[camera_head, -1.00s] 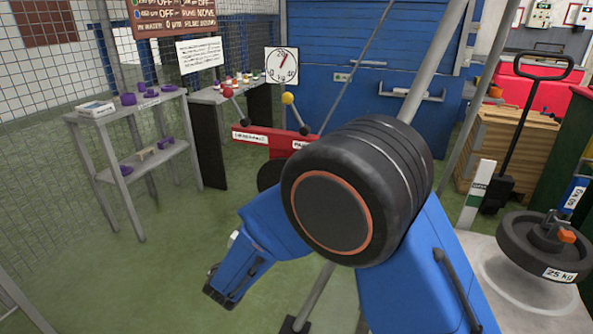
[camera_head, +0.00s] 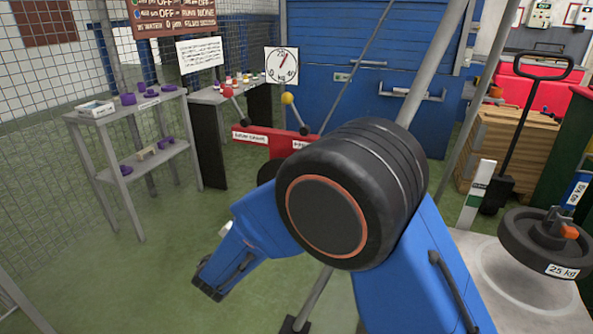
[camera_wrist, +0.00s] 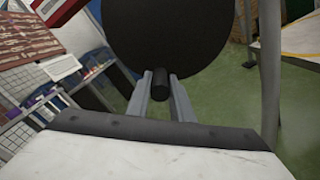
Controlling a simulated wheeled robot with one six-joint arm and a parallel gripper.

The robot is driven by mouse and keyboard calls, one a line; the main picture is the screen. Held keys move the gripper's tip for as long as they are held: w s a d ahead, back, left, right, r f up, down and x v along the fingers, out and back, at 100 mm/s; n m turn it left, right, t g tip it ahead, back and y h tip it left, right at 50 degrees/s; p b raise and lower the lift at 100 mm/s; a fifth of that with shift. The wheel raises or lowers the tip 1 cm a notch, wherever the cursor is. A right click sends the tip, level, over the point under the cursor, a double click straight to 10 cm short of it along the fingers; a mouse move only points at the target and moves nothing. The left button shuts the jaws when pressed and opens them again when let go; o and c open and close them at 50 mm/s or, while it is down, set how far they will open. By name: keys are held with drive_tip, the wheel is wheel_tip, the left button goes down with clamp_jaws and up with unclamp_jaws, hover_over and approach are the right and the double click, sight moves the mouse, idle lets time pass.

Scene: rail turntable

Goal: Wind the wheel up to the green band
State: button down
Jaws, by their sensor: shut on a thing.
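In the wrist view a large dark wheel (camera_wrist: 168,35) fills the top middle. A short dark knob (camera_wrist: 160,84) stands out near its lower edge. My gripper (camera_wrist: 161,88) is shut on this knob, one grey finger on each side. In the head view my arm's black joint hides my gripper and most of the wheel; a dark edge (camera_head: 268,173) shows left of the joint, below a red labelled stand (camera_head: 275,145). A white round dial (camera_head: 282,65) with a red needle hangs behind, its needle pointing up and slightly right. I cannot make out a green band.
Two levers with a red knob (camera_head: 228,92) and a yellow knob (camera_head: 287,98) rise from the stand. A grey shelf (camera_head: 130,110) stands left. A 25 kg weight (camera_head: 545,245) and wooden crates (camera_head: 510,155) are right. Green floor is free at left.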

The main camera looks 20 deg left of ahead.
drive_tip(key=shift+a+r+m, duration=0.45)
drive_tip(key=shift+m, duration=0.15)
drive_tip(key=shift+a+r+m, duration=0.4)
drive_tip(key=shift+r+m, duration=0.15)
drive_tip(key=shift+m, duration=0.25)
drive_tip(key=shift+a+r+m, duration=0.35)
drive_tip(key=shift+r+m, duration=0.2)
drive_tip(key=shift+m, duration=0.25)
drive_tip(key=c, duration=1.4)
unclamp_jaws()
drive_tip(key=shift+o, duration=0.2)
drive_tip(key=shift+f, duration=0.1)
drive_tip(key=s, duration=0.8)
drive_tip(key=shift+a, duration=0.25)
